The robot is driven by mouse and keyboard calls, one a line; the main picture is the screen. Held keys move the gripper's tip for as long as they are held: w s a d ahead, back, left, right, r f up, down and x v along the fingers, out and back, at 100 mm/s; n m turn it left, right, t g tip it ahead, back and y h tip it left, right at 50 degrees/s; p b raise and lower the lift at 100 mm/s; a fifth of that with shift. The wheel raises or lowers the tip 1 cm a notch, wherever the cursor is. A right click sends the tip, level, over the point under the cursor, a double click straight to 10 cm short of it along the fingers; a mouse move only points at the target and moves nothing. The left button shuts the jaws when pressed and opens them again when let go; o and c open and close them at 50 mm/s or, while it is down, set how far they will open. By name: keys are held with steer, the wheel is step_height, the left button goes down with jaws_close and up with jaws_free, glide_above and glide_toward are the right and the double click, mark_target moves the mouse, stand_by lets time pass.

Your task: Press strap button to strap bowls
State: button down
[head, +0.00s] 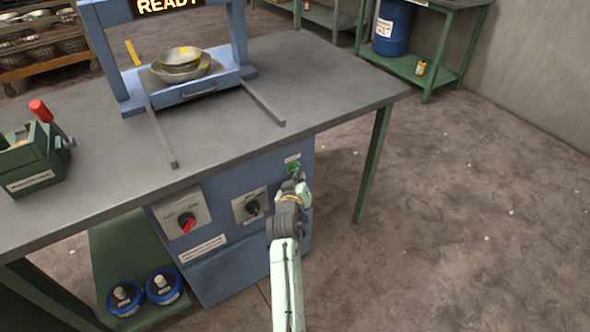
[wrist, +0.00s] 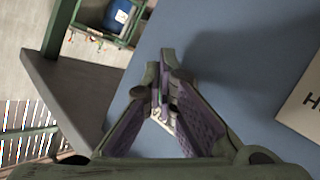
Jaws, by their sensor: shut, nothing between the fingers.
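Two stacked metal bowls (head: 180,68) with yellow marks sit on the blue tray of the strapping frame (head: 110,55) on the table. A lit green button (head: 293,167) is on the upper right of the blue front panel (head: 225,240), under a small label too small to read. My gripper (head: 297,178) is shut and empty, with its tips right at the lower edge of the button; I cannot tell if they touch. In the wrist view the closed fingertips (wrist: 168,58) are against the blue panel (wrist: 230,50), and the button is not visible.
The panel also has a red-handled switch (head: 187,222) and a black knob (head: 252,207). A display (head: 168,5) reads READY. A green box with a red handle (head: 35,155) stands on the grey table (head: 330,85). The floor to the right is clear.

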steer(key=shift+w+a, duration=0.3)
steer(key=shift+w, duration=0.05)
stand_by(0.5)
stand_by(0.3)
steer(key=shift+s+d+p, duration=0.3)
steer(key=shift+s+d, duration=0.2)
steer(key=shift+s, duration=0.2)
steer(key=s+d+p, duration=0.1)
steer(key=s, duration=0.1)
steer(key=s+d+p, duration=0.1)
steer(key=s+d, duration=0.1)
stand_by(0.3)
stand_by(0.7)
